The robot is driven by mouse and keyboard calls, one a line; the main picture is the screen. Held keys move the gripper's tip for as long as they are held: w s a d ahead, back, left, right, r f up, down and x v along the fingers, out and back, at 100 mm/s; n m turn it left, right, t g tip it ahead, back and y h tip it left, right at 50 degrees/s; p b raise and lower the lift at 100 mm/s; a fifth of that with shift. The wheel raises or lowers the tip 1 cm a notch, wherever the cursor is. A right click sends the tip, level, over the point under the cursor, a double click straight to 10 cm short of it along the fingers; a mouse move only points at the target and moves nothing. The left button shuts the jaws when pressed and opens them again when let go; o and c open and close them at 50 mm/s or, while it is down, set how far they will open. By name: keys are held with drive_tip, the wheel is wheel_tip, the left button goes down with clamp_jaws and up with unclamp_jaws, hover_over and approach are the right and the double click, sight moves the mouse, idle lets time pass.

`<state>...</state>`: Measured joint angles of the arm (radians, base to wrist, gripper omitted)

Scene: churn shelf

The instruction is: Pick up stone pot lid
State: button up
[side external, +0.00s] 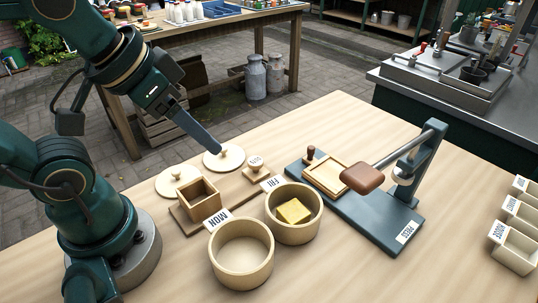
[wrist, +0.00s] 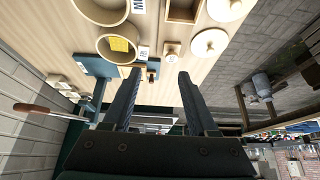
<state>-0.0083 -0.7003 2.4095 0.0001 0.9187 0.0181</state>
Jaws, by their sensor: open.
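Two round cream lids with small knobs lie on the table: a far lid (side external: 232,160) and a near lid (side external: 170,184). They also show in the wrist view, one lid (wrist: 208,43) below the other lid (wrist: 224,8). I cannot tell which pot each fits. The MON pot (side external: 241,276) and the FRI pot (side external: 294,233) stand uncovered; FRI holds a yellow block (side external: 293,211). My gripper (side external: 216,149) overlaps the far lid's edge in the side view; its height above it is unclear. In the wrist view my gripper (wrist: 158,74) is open and empty.
A wooden box (side external: 197,203) sits beside the near lid. A small knobbed block (side external: 256,168) lies right of the far lid. The blue press (side external: 378,220) with its lever stands further right. Labelled bins (side external: 516,249) stand at the right edge. The front right tabletop is clear.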

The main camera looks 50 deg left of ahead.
drive_tip(key=w+a+n+g, duration=0.1)
drive_tip(key=w+a, duration=0.2)
drive_tip(key=w, duration=0.2)
drive_tip(key=n+g, duration=0.4)
drive_tip(key=g, duration=0.1)
hover_over(224, 153)
drive_tip(key=f, duration=1)
drive_tip(key=shift+w+a+f, duration=0.2)
drive_tip(key=shift+a+f, duration=0.15)
drive_tip(key=shift+f, duration=2.5)
clamp_jaws()
